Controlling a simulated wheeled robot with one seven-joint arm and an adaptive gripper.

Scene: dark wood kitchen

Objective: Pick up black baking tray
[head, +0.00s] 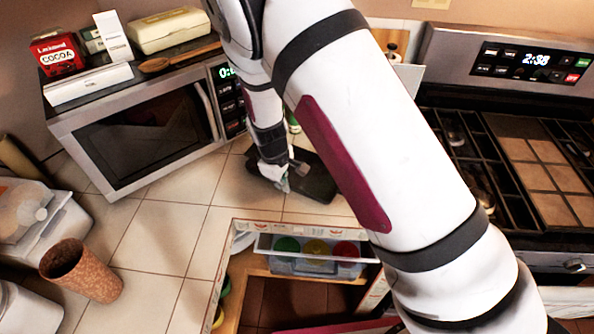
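A flat black tray (319,183) lies on the tiled counter, right of the microwave. My arm hides part of it. At this size I cannot tell whether the fingers touch the tray or are open or shut.
The microwave (145,135) stands left of my gripper, with a cocoa box (58,55) and other items on top. A brown cup (80,270) and plastic containers (30,215) are at left.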

